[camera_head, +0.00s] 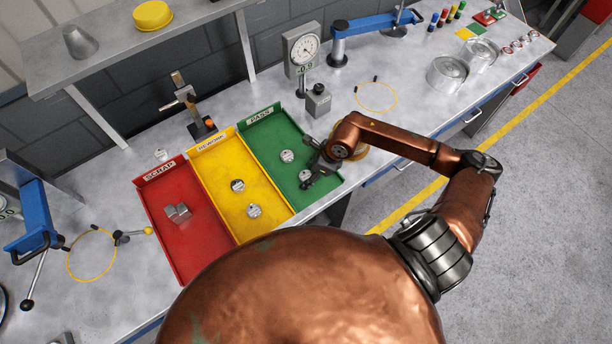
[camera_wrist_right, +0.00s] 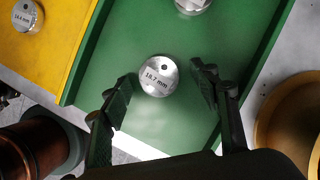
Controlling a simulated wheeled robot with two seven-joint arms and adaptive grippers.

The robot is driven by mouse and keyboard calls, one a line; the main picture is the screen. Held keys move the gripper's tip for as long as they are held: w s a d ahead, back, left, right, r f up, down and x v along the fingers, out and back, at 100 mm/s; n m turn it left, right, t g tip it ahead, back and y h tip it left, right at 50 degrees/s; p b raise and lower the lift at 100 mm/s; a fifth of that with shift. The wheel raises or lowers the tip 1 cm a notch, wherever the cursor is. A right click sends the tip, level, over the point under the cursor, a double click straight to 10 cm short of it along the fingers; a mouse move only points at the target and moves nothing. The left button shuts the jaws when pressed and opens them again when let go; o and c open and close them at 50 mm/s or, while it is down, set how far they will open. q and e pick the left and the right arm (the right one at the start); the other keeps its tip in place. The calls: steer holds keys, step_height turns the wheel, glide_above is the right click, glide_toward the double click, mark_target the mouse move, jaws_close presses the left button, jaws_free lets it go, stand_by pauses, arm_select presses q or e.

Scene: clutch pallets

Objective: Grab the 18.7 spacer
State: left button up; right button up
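The 18.7 spacer (camera_wrist_right: 158,76) is a round silver disc with a white label reading "18.7 mm" and a small dark hole. It lies in the green PASS tray (camera_wrist_right: 110,60), between and a little ahead of my right gripper's fingertips. In the head view the spacer (camera_head: 305,175) lies near the tray's front right corner, just left of my right gripper (camera_head: 316,176). My right gripper (camera_wrist_right: 156,100) is open and empty, one finger on each side of the spacer, seemingly not touching it. My left gripper is not in view.
Another disc (camera_head: 287,156) lies farther back in the green PASS tray (camera_head: 262,125). The yellow REWORK tray (camera_head: 222,170) holds two discs, and the red SCRAP tray (camera_head: 165,200) holds grey blocks. A dial gauge (camera_head: 302,48) stands behind. A brass-coloured round object (camera_wrist_right: 290,120) sits right of the tray.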

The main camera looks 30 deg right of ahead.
steer(key=c, duration=1.4)
steer(key=shift+c, duration=0.2)
steer(key=shift+r, duration=0.15)
